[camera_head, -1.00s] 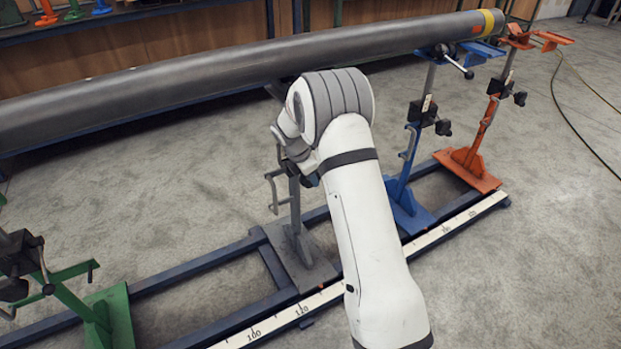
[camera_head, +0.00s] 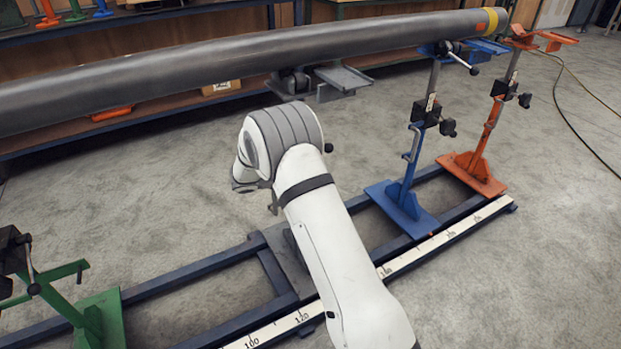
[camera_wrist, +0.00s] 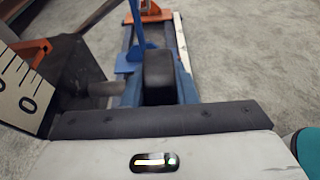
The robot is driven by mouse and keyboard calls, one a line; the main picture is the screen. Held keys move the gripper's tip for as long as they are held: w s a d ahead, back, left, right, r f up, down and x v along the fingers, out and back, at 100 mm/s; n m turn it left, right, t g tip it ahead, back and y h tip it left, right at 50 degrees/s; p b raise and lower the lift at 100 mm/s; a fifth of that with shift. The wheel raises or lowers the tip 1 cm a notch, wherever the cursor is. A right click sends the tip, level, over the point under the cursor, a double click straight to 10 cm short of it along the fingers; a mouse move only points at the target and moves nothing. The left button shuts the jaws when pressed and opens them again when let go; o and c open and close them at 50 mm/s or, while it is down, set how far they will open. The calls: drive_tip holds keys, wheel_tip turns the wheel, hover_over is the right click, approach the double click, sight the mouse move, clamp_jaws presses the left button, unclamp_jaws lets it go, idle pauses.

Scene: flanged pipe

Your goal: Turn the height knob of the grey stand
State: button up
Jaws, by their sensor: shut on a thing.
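The grey stand stands in the middle of the rail. Its head (camera_head: 340,77) shows under the pipe (camera_head: 200,68), and its base plate (camera_head: 285,255) is partly covered by my arm. Most of its post and its height knob are hidden behind my arm in the head view. In the wrist view, the stand's dark clamp block (camera_wrist: 80,68) and white scale (camera_wrist: 22,88) are at the left, with a short grey shaft (camera_wrist: 104,89) pointing right. My gripper (camera_wrist: 158,80) is at the end of this shaft, shut on the knob, which its dark finger covers.
The blue stand (camera_head: 407,200) and the orange stand (camera_head: 478,165) are to the right on the dark blue rail (camera_head: 215,277). The green stand (camera_head: 98,318) is at the left. A white ruler strip (camera_head: 410,258) runs along the rail's front. The floor in front is clear.

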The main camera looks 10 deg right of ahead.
drive_tip(key=shift+f+h, duration=0.1)
drive_tip(key=shift+h, duration=0.5)
drive_tip(key=shift+s, duration=0.1)
drive_tip(key=o, duration=1)
drive_tip(key=shift+a, duration=0.15)
drive_tip(key=p+v, duration=0.1)
drive_tip(key=v, duration=0.6)
drive_tip(key=shift+s+a+f+p, duration=0.1)
drive_tip(key=shift+s+a+p, duration=0.05)
drive_tip(key=shift+a+p, duration=0.15)
